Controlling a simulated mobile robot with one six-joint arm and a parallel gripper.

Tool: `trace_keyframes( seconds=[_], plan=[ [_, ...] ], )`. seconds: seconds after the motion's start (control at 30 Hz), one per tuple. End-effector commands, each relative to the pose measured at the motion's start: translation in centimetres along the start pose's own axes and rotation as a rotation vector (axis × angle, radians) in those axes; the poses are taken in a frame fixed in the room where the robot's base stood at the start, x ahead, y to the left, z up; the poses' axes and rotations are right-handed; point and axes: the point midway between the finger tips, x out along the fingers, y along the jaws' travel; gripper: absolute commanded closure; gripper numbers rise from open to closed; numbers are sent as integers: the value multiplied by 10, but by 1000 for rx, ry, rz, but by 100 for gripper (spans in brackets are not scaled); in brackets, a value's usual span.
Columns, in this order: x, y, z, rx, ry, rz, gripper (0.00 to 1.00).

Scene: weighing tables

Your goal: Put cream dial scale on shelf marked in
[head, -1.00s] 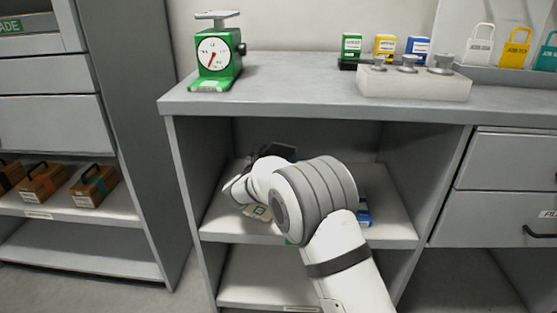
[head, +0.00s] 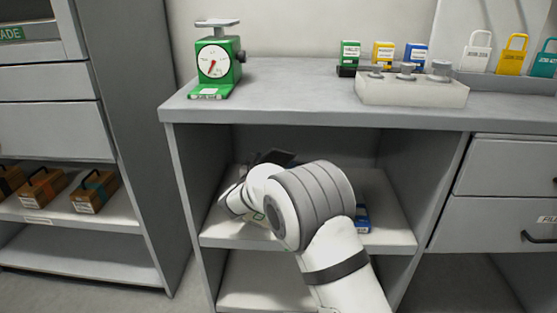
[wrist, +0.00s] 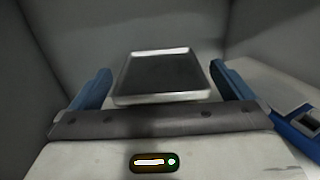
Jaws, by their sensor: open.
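My gripper (wrist: 160,72) is open, its two blue fingers spread to either side of a flat rectangular pan (wrist: 160,75) with a dark top and pale rim. The pan is ahead of and between the fingers; I cannot tell whether they touch it. The cream dial scale's body and dial are not clearly visible, and I cannot tell for sure that this pan is its own. In the head view my arm reaches into the upper open compartment of the counter and hides most of what is there. No shelf marked "in" is readable.
A green dial scale (head: 214,62) stands on the counter top (head: 290,83), left of a weight block (head: 412,92). A blue item (wrist: 300,125) lies right of my gripper; it also shows in the head view (head: 362,217). Compartment walls are close around my arm.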

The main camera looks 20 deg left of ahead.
Motion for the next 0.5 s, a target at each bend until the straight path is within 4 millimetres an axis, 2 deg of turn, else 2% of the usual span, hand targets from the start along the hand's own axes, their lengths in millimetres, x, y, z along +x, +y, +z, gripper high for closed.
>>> trace_keyframes(
  seconds=[0.07, 0.3, 0.5],
  plan=[
    [-18, 1, 5, -2, 0, 3, 0],
    [-70, 1, 4, -2, 1, 4, 0],
    [-96, 0, 2, -1, 0, 2, 0]
  ],
)
